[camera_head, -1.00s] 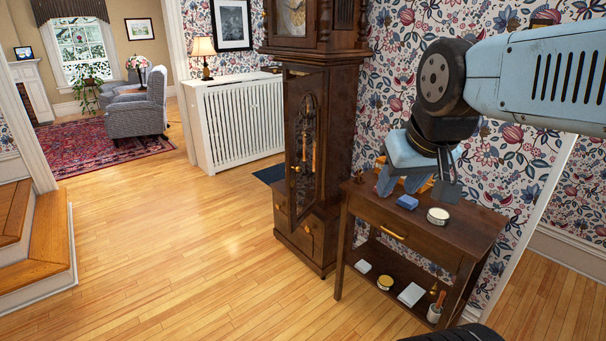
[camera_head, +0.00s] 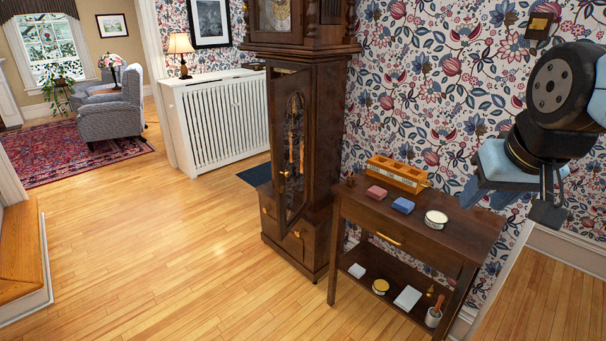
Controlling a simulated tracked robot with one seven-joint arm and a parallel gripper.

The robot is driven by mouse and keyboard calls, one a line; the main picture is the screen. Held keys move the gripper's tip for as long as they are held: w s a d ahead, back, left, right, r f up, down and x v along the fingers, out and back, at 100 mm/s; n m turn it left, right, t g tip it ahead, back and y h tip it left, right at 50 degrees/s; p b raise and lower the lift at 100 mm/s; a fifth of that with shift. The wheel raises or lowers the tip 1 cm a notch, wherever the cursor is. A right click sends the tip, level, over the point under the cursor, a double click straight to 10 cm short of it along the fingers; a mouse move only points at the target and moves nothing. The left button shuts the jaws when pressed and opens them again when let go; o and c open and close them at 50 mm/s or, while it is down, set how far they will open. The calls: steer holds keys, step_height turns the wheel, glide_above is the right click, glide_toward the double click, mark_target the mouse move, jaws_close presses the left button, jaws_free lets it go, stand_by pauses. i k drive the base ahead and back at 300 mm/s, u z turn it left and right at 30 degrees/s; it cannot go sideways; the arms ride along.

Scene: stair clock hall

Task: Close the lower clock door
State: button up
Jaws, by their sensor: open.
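The tall dark wooden clock (camera_head: 333,150) stands left of the side table, against the flowered wall. Its lower door (camera_head: 276,120) is a tall panel with an arched glass and a small brass knob (camera_head: 286,173) near its left edge. The door stands out from the case, ajar; how wide the gap is, I cannot tell exactly. My gripper (camera_head: 520,203) is open and empty at the right of the view, pointing down. It is well right of the clock, above and beyond the right end of the side table, touching nothing.
A white radiator cover (camera_head: 215,120) is behind the clock. The floor (camera_head: 190,260) in front is clear.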

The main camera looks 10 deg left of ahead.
mark_target(282, 89)
steer(key=z, duration=0.1)
steer(key=i, duration=1)
steer(key=u, duration=0.1)
